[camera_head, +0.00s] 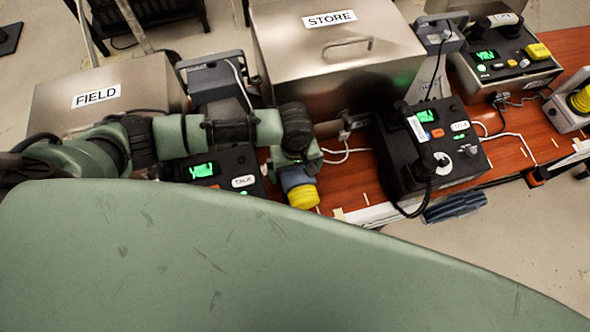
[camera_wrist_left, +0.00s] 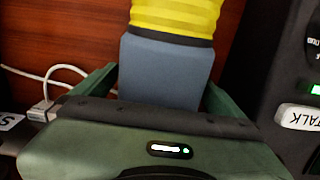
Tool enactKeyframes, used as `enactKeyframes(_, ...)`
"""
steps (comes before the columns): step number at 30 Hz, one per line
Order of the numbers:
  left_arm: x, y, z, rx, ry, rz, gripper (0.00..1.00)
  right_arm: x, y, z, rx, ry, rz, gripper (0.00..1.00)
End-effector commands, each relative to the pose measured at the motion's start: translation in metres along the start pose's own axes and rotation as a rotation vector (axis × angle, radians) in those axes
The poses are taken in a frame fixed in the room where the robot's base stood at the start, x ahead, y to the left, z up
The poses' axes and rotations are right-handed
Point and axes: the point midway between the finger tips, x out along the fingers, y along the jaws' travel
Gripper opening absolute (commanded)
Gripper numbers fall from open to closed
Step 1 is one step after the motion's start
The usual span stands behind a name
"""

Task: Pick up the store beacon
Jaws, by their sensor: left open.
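The beacon (camera_head: 304,194) below the STORE box has a blue-grey body and a yellow end pointing toward the table's front edge. In the left wrist view the beacon (camera_wrist_left: 168,70) fills the middle, its yellow ribbed end at the top. My left gripper (camera_head: 297,168) is at the blue-grey body. In the wrist view the open fingers of my left gripper (camera_wrist_left: 158,92) lie on either side of that body; whether they touch it I cannot tell. The body's lower end is hidden behind the gripper. My right gripper is in neither view.
The STORE box (camera_head: 290,60) stands behind the beacon and the FIELD box (camera_head: 140,88) to the left. A black phone unit (camera_head: 405,160) stands close on the right, with cables on the red-brown table (camera_head: 520,125). Another yellow-topped item (camera_head: 580,100) is far right.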

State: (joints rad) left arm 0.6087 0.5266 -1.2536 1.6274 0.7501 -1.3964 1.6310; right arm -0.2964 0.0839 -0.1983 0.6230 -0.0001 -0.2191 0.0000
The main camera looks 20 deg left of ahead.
Motion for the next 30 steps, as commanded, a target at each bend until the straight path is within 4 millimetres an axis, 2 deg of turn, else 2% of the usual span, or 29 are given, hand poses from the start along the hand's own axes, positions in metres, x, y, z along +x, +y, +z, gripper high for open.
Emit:
enactKeyframes(2, 0.000, 0.000, 0.000, 0.000, 0.000, 0.000, 1.00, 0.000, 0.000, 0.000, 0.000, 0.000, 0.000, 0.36)
enactKeyframes(5, 0.000, 0.000, 0.000, 0.000, 0.000, 0.000, 0.75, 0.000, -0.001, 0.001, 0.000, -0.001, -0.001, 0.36)
enactKeyframes(12, 0.000, 0.000, 0.000, -0.001, 0.000, -0.001, 0.08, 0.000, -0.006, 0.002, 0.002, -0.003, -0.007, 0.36)
enactKeyframes(23, -0.006, 0.001, -0.001, -0.001, 0.002, 0.002, 0.08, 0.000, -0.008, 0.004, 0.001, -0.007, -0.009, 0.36)
enactKeyframes(30, -0.031, 0.001, -0.001, -0.001, 0.002, 0.005, 0.08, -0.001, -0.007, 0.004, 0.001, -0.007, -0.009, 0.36)
